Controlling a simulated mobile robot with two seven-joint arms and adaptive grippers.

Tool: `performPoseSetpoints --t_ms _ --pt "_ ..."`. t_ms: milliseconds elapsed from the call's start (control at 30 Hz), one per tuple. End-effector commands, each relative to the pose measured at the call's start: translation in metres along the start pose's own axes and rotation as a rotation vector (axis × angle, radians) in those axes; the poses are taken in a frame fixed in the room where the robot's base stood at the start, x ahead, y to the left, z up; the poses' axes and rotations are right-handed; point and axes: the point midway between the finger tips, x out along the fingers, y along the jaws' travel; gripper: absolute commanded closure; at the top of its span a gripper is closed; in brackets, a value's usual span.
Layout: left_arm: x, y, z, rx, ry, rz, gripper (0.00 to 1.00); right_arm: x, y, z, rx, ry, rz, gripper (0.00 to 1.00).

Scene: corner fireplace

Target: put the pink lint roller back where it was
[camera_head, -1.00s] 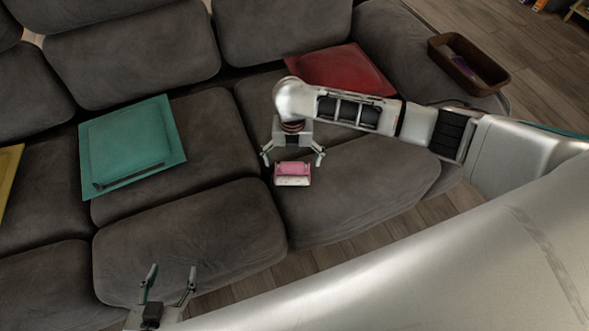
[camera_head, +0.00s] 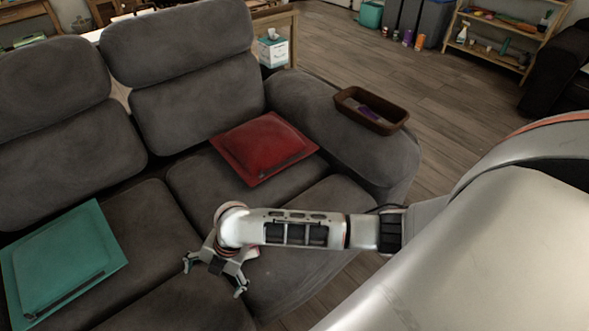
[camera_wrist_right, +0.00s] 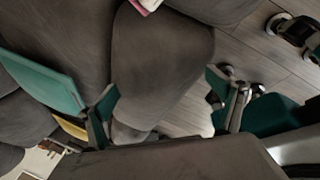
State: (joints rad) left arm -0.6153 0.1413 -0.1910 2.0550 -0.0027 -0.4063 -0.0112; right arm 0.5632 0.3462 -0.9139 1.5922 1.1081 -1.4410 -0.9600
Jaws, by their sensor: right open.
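The pink lint roller (camera_wrist_right: 147,5) shows as a pink and white piece at the top edge of the right wrist view, on the grey sofa seat (camera_wrist_right: 165,60). In the head view only a small pale patch (camera_head: 251,253), likely the roller, shows beside my wrist; my arm hides the rest. My right gripper (camera_head: 213,278) is open and empty over the front of the sofa seat, to the left of that patch. Its spread fingers also show in the right wrist view (camera_wrist_right: 167,108). My left gripper is out of view.
A red cushion (camera_head: 263,147) lies on the seat behind my arm, and a teal cushion (camera_head: 62,260) lies at left. A brown tray (camera_head: 350,103) with a purple item (camera_head: 370,112) stands on the armrest (camera_head: 320,130). Open wooden floor (camera_head: 440,100) lies to the right.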

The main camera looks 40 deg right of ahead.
Motion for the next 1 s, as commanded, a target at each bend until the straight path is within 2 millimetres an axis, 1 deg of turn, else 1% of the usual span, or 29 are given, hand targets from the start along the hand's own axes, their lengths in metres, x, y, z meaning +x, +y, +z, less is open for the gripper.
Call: performPoseSetpoints --t_ms 33,100,200,300,367,467,567,600,667,700,833,900,1000 --pt "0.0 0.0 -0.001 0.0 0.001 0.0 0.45 0.008 -0.007 -0.016 0.102 0.028 0.049 0.07" --pt "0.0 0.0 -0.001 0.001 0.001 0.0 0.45 0.013 -0.011 -0.029 0.247 0.053 0.123 0.07" --pt "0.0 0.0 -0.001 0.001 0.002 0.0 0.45 0.015 -0.019 -0.039 0.456 0.084 0.225 0.07" --pt "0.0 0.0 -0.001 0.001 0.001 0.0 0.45 0.012 -0.032 -0.04 0.666 0.106 0.325 0.07" --pt "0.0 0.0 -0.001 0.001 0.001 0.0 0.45 0.008 -0.042 -0.037 0.789 0.115 0.384 0.07" --pt "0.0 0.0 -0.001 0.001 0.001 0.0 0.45 -0.003 -0.065 -0.028 0.984 0.12 0.482 0.07" --pt "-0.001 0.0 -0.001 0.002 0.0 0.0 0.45 -0.018 -0.095 -0.012 1.164 0.112 0.581 0.07" --pt "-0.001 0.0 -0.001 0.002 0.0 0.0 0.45 -0.025 -0.109 -0.006 1.228 0.107 0.62 0.07" --pt "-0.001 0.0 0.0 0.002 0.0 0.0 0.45 -0.037 -0.129 0.003 1.313 0.096 0.677 0.07" --pt "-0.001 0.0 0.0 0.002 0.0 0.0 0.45 -0.045 -0.143 0.009 1.36 0.088 0.711 0.07" --pt "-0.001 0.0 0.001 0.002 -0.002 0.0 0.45 -0.068 -0.179 0.023 1.469 0.066 0.802 0.07" --pt "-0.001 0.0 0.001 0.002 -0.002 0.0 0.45 -0.077 -0.191 0.027 1.501 0.059 0.834 0.07" --pt "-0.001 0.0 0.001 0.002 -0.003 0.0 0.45 -0.085 -0.202 0.03 1.524 0.052 0.858 0.07"
